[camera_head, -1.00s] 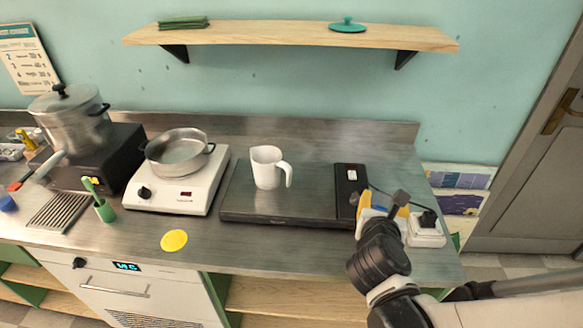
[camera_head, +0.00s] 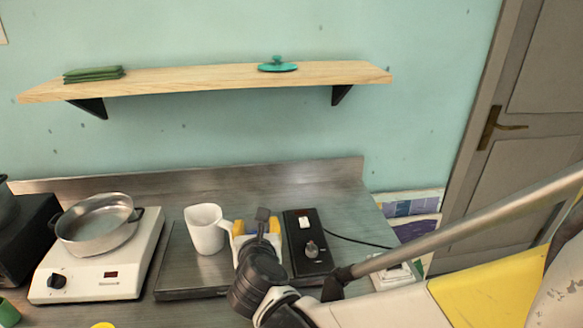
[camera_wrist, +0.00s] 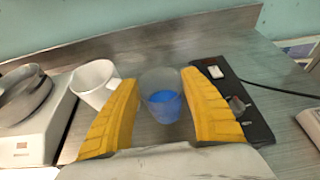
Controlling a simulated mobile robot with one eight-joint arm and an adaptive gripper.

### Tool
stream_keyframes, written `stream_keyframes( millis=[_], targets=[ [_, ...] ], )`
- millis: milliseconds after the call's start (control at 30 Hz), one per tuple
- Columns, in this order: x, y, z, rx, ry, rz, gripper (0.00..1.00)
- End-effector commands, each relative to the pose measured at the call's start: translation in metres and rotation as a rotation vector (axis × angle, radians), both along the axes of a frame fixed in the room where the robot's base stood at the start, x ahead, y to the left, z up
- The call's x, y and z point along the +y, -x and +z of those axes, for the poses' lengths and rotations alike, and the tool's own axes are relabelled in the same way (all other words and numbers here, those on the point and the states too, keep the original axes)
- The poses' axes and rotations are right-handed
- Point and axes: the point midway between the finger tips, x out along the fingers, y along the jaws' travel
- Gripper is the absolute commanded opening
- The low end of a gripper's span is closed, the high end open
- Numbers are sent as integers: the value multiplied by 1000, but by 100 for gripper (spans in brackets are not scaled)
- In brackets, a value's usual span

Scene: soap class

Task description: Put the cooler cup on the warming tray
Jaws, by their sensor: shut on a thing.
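My gripper (camera_head: 257,226) is over the right part of the warming tray (camera_head: 180,268), a dark flat plate, just left of its black control box (camera_head: 307,262). In the wrist view, its yellow fingers (camera_wrist: 160,80) are shut on a translucent cup (camera_wrist: 162,82) with blue contents, which stands upright. I cannot tell whether the cup's base touches the tray. In the head view the gripper hides the cup. A white pitcher (camera_head: 205,230) stands on the tray left of the gripper and also shows in the wrist view (camera_wrist: 94,84).
A white hot plate (camera_head: 75,285) with a metal pan (camera_head: 97,225) stands to the left. A wooden shelf (camera_head: 200,80) is on the wall above, with green cloths (camera_head: 93,74) and a teal lid (camera_head: 278,64). A cable runs right from the control box.

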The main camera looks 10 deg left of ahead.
Motion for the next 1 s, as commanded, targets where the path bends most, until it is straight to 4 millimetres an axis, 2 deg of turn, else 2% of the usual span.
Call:
stream_keyframes(
  millis=[33, 200, 367, 600, 967, 1000],
  targets=[
    [1, -10, -9, 0, 0, -2, 22],
    [7, -27, -18, 0, 0, 0, 22],
    [7, -29, -27, 0, 0, 0, 22],
    [7, -29, -60, 0, 0, 0, 22],
    [7, -29, -60, 0, 0, 0, 22],
    [7, -29, -60, 0, 0, 0, 61]
  ],
)
